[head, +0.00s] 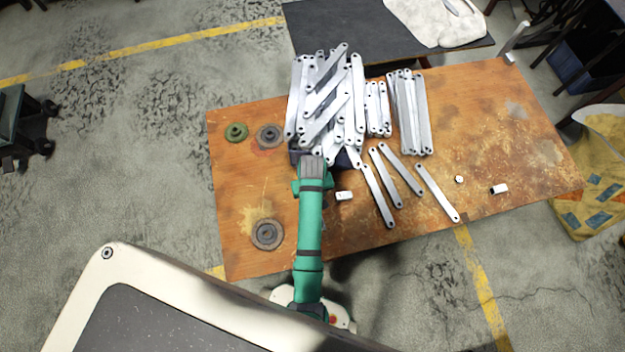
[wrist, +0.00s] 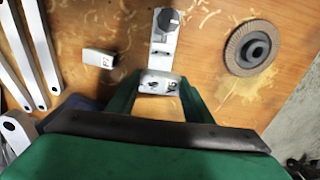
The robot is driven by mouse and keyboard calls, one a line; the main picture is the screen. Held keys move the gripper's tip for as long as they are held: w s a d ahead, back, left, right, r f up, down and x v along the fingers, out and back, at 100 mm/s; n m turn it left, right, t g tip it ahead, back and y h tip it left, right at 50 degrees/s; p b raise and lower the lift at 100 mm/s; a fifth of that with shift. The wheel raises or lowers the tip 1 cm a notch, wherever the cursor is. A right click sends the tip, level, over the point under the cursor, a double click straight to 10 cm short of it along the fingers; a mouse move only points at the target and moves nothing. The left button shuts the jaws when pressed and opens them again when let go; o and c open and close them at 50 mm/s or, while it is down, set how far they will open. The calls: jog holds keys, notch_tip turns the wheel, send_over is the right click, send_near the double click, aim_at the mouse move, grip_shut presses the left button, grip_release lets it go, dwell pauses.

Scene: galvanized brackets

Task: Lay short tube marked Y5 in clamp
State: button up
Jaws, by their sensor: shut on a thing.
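In the wrist view my gripper (wrist: 158,88) has its green fingers closed on a short pale metal tube (wrist: 153,82) with dark marks, too small to read. A grey metal clamp (wrist: 161,46) with a dark round knob lies just beyond the tube. The tube overlaps the clamp's near end in the picture; I cannot tell whether they touch. Another short tube (wrist: 98,58) lies on the table to the left, and it also shows in the head view (head: 344,196). In the head view my arm hides the gripper, the held tube and most of the clamp.
The rusty orange table (head: 520,150) holds a large pile of flat metal brackets (head: 325,100) and several loose ones (head: 437,193). Two more short tubes (head: 459,179) (head: 500,189) lie at the right. Grinding discs (head: 267,234) (head: 236,132) lie at the left. The front right is clear.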

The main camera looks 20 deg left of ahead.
jog(key=shift+f, duration=3.3)
jog(key=o, duration=1.2)
jog(key=shift+c, duration=0.2)
notch_tip(320, 180, up, 11)
jog(key=shift+d+f, duration=0.1)
jog(key=shift+f, duration=0.05)
